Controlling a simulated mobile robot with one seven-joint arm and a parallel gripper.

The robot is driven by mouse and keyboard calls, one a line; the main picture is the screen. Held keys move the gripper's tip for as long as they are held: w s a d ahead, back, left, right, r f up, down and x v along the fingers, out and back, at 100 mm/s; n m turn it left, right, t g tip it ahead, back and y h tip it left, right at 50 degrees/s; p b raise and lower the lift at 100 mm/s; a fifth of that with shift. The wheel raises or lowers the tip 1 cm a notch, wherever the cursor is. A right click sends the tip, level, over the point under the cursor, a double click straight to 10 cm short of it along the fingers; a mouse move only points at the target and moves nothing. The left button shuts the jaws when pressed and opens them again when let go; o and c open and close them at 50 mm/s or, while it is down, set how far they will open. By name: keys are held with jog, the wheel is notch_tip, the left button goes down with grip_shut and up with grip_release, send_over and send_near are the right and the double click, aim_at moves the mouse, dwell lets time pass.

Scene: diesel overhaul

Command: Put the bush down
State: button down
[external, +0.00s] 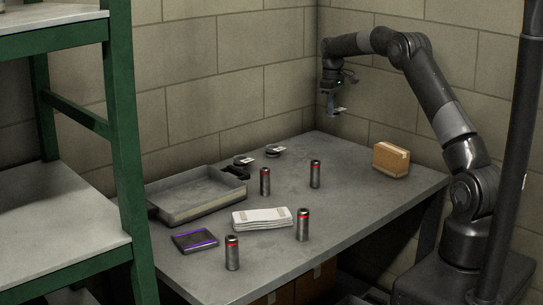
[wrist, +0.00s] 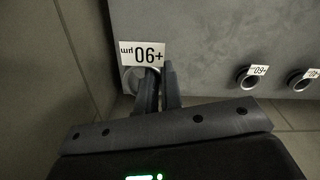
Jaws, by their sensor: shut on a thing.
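The bush (wrist: 129,82) is a small grey metal ring with a white label (wrist: 142,54). In the wrist view the label is upside down, with large digits, a plus sign and "µm". My gripper (wrist: 159,75) is shut on the bush, whose ring shows at the left of the fingers; the fingers hide part of it. In the external view my gripper (external: 334,104) is raised above the back corner of the grey table (external: 345,215), clear of its top.
Two similar labelled rings (wrist: 248,77) (wrist: 300,81) lie on the table, beside a grey tray (external: 190,212). The back corner looks clear.

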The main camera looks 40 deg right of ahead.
send_over(301, 146)
notch_tip(301, 146, down, 6)
jog(key=shift+d+f, duration=0.1)
jog(key=shift+f, duration=2.1)
jog(key=shift+f, duration=0.1)
jog(key=c, duration=1.6)
grip_release()
